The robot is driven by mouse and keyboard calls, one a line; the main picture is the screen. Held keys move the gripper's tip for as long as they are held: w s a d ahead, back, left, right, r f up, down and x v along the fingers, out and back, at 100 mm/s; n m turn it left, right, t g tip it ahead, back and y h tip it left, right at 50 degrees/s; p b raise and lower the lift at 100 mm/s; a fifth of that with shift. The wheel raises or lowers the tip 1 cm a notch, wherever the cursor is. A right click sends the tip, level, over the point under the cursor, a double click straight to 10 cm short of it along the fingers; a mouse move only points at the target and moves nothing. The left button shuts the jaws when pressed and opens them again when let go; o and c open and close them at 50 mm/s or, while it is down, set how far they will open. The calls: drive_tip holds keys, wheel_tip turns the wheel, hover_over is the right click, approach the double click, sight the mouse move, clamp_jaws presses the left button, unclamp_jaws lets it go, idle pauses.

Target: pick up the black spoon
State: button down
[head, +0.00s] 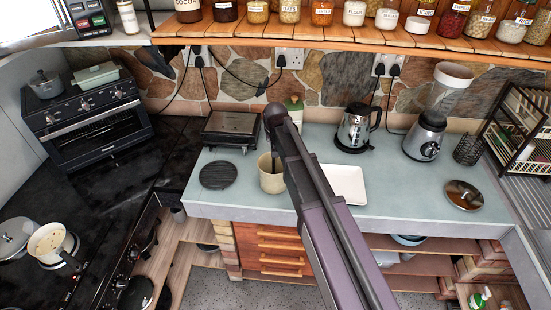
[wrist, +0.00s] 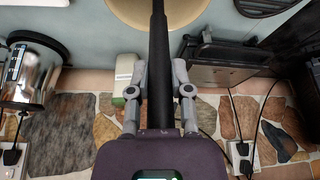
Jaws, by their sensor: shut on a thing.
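The black spoon (wrist: 158,35) shows in the wrist view as a long dark handle running straight between my gripper's fingers toward the palm. My gripper (wrist: 160,72) is shut on this handle. In the head view my gripper (head: 275,118) is above the beige crock (head: 270,182) on the pale counter. The crock also shows at the top of the wrist view (wrist: 203,14), behind the spoon. The spoon's far end is out of the wrist view, and I cannot tell whether it is inside the crock.
A round dark mat (head: 219,175) and a grill (head: 232,128) are left of the crock. A white plate (head: 347,184), a kettle (head: 356,128) and a blender (head: 425,135) stand to the right. A jar-laden wooden shelf (head: 330,42) runs above the counter.

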drive_tip(key=shift+r, duration=0.2)
wheel_tip(320, 180, up, 10)
drive_tip(key=p, duration=1)
drive_tip(key=shift+f, duration=0.2)
idle(0.6)
drive_tip(key=shift+r+p, duration=2.15)
